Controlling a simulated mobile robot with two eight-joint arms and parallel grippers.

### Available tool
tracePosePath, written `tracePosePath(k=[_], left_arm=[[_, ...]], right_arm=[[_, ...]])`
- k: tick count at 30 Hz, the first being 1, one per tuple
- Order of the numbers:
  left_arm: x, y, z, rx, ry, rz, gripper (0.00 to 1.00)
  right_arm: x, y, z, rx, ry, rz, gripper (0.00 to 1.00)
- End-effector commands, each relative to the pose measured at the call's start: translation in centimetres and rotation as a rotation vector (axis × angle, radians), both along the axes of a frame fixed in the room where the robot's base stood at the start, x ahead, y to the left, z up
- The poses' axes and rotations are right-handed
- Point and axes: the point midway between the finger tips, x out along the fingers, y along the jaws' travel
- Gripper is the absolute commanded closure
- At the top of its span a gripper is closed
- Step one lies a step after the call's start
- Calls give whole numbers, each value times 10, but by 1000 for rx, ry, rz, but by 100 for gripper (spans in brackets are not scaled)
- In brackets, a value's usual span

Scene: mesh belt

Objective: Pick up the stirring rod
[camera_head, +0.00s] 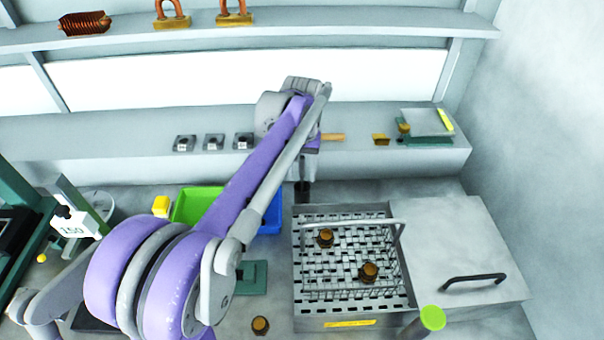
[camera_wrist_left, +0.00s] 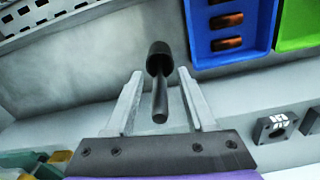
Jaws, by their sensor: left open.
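The stirring rod appears to be the thin dark rod (camera_wrist_left: 160,105) standing in a thicker dark cylinder (camera_wrist_left: 159,60). In the head view the dark cylinder (camera_head: 302,192) stands just behind the mesh basket, and the rod is partly hidden by my gripper. My left gripper (camera_wrist_left: 160,72) is open, with its two pale fingers on either side of the rod in the wrist view. Gaps show on both sides, and I cannot tell how far the rod reaches between the fingers. In the head view my left gripper (camera_head: 306,170) is above the cylinder. My right gripper is not in view.
A metal mesh basket (camera_head: 345,210) with brown pieces stands in front. A green bin (camera_head: 190,205) and a blue bin (camera_head: 273,215) are to the left. A lidded box (camera_head: 450,240) with a black handle is to the right. A ledge (camera_head: 370,160) runs behind.

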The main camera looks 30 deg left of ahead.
Motion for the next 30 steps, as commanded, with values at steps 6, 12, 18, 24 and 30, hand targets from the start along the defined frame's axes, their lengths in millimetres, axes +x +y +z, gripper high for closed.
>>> tracePosePath(k=[6, 12, 18, 24, 30], left_arm=[[0, 0, -22, 0, 0, 0, 45], [0, 0, -22, 0, 0, 0, 45], [0, 0, -22, 0, 0, 0, 78], [0, 0, -22, 0, 0, 0, 100], [0, 0, -22, 0, 0, 0, 100]], right_arm=[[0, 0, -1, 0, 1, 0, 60], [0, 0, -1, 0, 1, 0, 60], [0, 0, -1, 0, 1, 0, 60], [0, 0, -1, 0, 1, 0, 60], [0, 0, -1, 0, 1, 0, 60]])
